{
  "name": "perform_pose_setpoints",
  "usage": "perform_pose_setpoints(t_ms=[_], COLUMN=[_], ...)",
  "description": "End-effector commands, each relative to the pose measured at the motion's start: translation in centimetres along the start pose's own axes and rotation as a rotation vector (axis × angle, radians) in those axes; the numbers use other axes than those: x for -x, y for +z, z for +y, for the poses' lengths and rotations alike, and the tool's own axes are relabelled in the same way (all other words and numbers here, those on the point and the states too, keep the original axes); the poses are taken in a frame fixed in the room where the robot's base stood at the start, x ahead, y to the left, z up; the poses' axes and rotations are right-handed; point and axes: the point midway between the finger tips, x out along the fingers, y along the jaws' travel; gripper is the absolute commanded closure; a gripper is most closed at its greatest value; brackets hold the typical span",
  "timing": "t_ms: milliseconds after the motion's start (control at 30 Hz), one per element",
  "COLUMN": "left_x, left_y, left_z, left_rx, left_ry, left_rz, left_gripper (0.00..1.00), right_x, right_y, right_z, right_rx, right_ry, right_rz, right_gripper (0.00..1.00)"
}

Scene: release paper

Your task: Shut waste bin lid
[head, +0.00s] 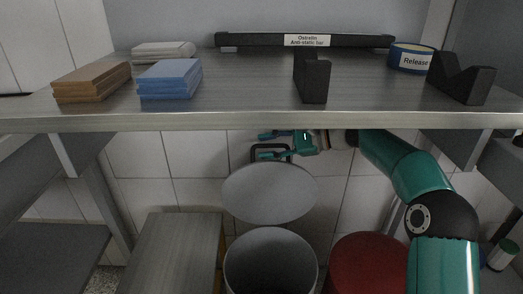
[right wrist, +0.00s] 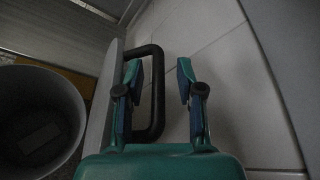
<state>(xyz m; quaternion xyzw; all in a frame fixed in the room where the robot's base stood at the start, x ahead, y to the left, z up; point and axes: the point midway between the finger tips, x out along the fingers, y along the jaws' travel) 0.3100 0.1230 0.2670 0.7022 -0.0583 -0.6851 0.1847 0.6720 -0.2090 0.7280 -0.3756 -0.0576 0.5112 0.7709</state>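The grey waste bin (head: 270,262) stands open under the shelf. Its round lid (head: 270,195) is raised behind the opening, with a black loop handle (head: 256,148) near the top edge. My right gripper (head: 266,146) is at the handle, its fingers pointing left in the head view. In the right wrist view my gripper (right wrist: 157,72) is open, and the handle's bar (right wrist: 157,95) lies between the fingers, with one finger on the lid side. The lid (right wrist: 104,95) shows edge-on there, with the open bin (right wrist: 38,120) to its left. My left gripper is out of view.
The metal shelf (head: 240,117) overhangs the bin. It holds brown sheets (head: 90,82), blue sheets (head: 169,79), black stands and a tape roll (head: 411,57). A metal box (head: 172,250) and a red round bin (head: 367,264) flank the grey bin.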

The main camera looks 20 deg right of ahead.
Motion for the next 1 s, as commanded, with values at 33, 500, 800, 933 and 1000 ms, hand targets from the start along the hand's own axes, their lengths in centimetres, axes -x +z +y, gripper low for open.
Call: perform_pose_setpoints(t_ms=[33, 500, 800, 933, 1000], left_x=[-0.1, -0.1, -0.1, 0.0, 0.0], left_y=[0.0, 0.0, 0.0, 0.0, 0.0], left_z=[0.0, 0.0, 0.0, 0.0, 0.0], left_rx=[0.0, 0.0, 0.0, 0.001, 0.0], left_ry=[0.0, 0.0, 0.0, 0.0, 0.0], left_rz=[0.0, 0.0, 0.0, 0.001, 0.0], left_gripper=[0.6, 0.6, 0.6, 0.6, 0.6], right_x=[-0.2, -0.1, 0.0, -0.8, -0.5], right_y=[0.0, 0.0, 0.0, 0.5, 0.3], right_z=[0.0, 0.0, -0.1, 0.1, -0.1], right_rx=[0.001, 0.0, 0.0, 0.002, 0.005], right_ry=[-0.001, -0.003, -0.004, -0.003, -0.006], right_rz=[0.001, 0.002, 0.002, -0.001, 0.0], right_gripper=[0.63, 0.98, 1.0, 1.0, 1.0])
